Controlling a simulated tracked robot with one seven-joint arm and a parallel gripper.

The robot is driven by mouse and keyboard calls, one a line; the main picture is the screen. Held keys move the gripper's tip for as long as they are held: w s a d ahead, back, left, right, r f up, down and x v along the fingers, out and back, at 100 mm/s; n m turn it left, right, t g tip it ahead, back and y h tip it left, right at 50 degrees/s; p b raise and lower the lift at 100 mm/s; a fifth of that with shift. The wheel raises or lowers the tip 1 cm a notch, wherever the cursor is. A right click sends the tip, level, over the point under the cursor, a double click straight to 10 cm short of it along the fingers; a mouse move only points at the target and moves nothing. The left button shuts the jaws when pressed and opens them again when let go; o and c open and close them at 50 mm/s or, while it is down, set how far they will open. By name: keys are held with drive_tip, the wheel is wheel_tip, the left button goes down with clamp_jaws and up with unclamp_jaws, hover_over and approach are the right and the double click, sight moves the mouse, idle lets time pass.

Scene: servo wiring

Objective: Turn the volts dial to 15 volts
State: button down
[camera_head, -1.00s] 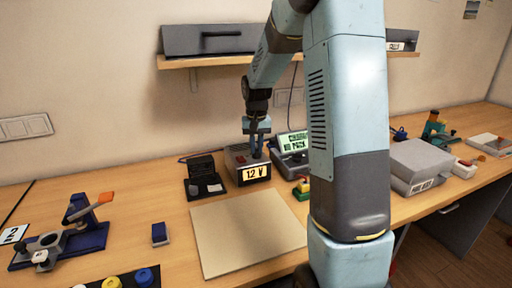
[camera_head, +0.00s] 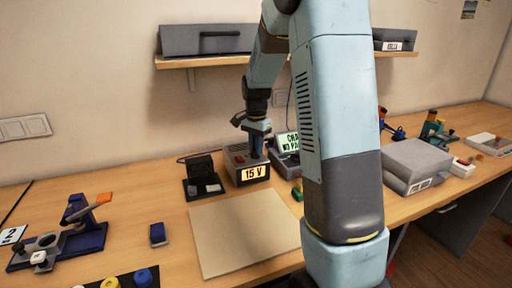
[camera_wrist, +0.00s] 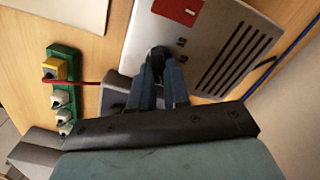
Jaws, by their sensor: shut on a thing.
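The power supply (camera_head: 237,161) is a grey box at the back of the bench, with a front display (camera_head: 254,173) that reads 15 V. My gripper (camera_head: 256,152) points down onto the top of the box. In the wrist view my gripper (camera_wrist: 160,60) has its fingers close together on the dark volts dial (camera_wrist: 159,52) on the box's top face. The fingers hide most of the dial. A red patch (camera_wrist: 178,10) and vent slots (camera_wrist: 235,60) also show on that face.
A device with a green screen (camera_head: 287,143) stands right of the supply, partly behind my arm. A small black unit (camera_head: 200,168) stands to the left. A bare beige mat (camera_head: 243,232) lies in front. A shelf (camera_head: 200,62) hangs above. A green terminal block (camera_wrist: 62,85) lies beside the supply.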

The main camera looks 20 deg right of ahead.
drive_tip(key=shift+w+m, duration=0.1)
drive_tip(key=shift+m, duration=0.2)
drive_tip(key=c, duration=1.1)
unclamp_jaws()
drive_tip(key=shift+r, duration=0.1)
wheel_tip(320, 180, up, 14)
drive_tip(key=shift+f, duration=0.2)
